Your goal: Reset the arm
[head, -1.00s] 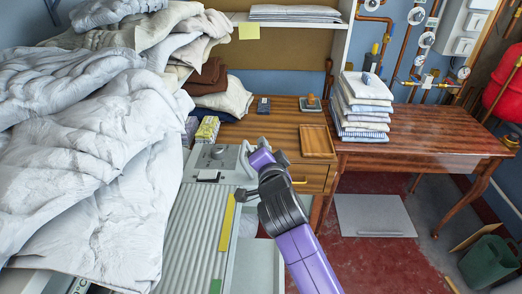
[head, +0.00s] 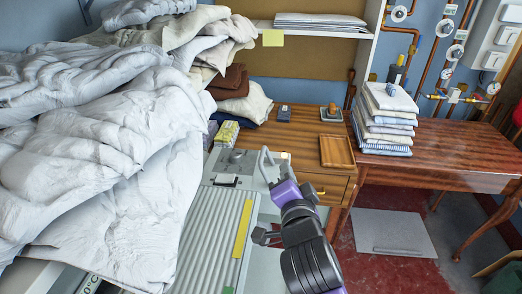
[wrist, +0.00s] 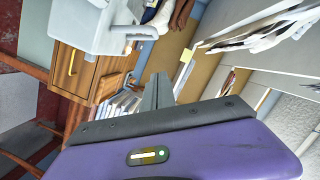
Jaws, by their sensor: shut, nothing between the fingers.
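My gripper (wrist: 157,80) shows in the wrist view as two dark grey fingers pressed together, with nothing between them. Its purple body fills the bottom of that view. In the head view, my purple and black arm reaches up from the bottom, right of the ironer, and its purple end part (head: 285,192) is beside a grey curved bar; the fingertips cannot be made out clearly there. The rotary ironer (head: 208,248) has a ribbed pale grey surface with a yellow strip (head: 243,228) along its right side.
A large heap of white bedding (head: 105,150) covers the left. A wooden cabinet (head: 295,150) stands behind the ironer, with a small wooden tray (head: 337,151) on top. Folded linen (head: 387,120) is stacked on the wooden table (head: 450,160). Red floor shows at right.

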